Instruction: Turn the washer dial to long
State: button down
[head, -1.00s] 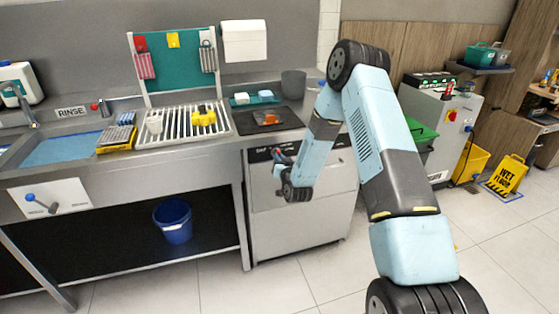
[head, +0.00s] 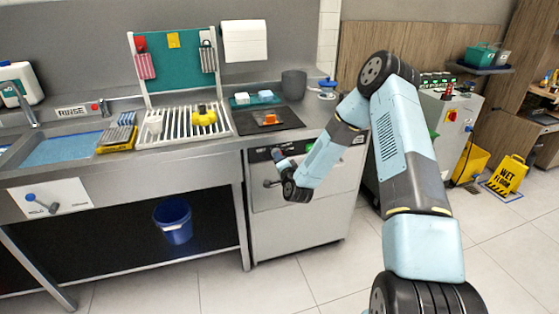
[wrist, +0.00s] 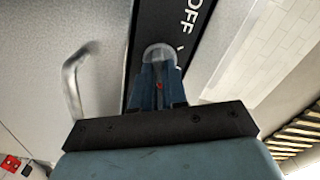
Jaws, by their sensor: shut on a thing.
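The washer (head: 300,225) is a grey metal machine under the counter, with a black strip along its top front. My gripper (head: 277,153) is at the left part of that strip, and the dial is hidden behind it there. In the wrist view, my gripper (wrist: 160,76) has its blue fingers shut on the grey rounded dial (wrist: 158,50). White "OFF" lettering (wrist: 190,14) and a short white mark show on the black panel beside the dial. The "long" label cannot be made out. The dial's exact pointing is hidden by the fingers.
A bar handle (wrist: 75,82) sticks out from the washer front close to my gripper. The counter (head: 300,130) edge is above it. A blue bucket (head: 173,220) stands under the sink at left. The floor in front of the washer is clear.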

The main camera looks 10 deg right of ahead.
jog(key=shift+s+d+f+m, duration=0.15)
jog(key=shift+f+m, duration=0.1)
jog(key=shift+m, duration=0.65)
jog(key=c, duration=1.4)
grip_release()
jog(key=shift+o, duration=1.2)
jog(key=shift+r, duration=0.1)
jog(key=s+d, duration=0.2)
jog(key=s, duration=1.1)
jog(key=shift+s+d, duration=0.15)
jog(key=shift+d, duration=0.1)
